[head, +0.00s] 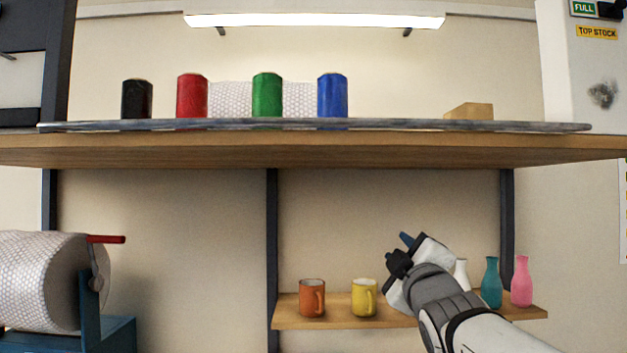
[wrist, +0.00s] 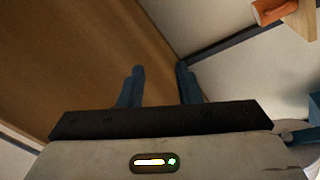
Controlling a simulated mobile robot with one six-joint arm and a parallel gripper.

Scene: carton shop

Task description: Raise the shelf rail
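The shelf rail (head: 220,125) is a long grey metal bar along the front edge of the upper wooden shelf (head: 330,150). It lies low, close to the board, and spans most of its width. My gripper (head: 406,239) is below that shelf, right of centre, in front of the wall and apart from the rail. In the wrist view my gripper (wrist: 160,85) shows two blue fingers apart with nothing between them. The brown wooden surface (wrist: 85,50) fills the left of that view. The rail cannot be made out there.
Black, red, green and blue spools (head: 267,95) and a cardboard piece (head: 470,111) stand behind the rail. A lower shelf (head: 390,321) holds an orange mug (head: 311,298), yellow mug (head: 363,297) and several vases (head: 491,283). A bubble-wrap roll (head: 35,280) is at left.

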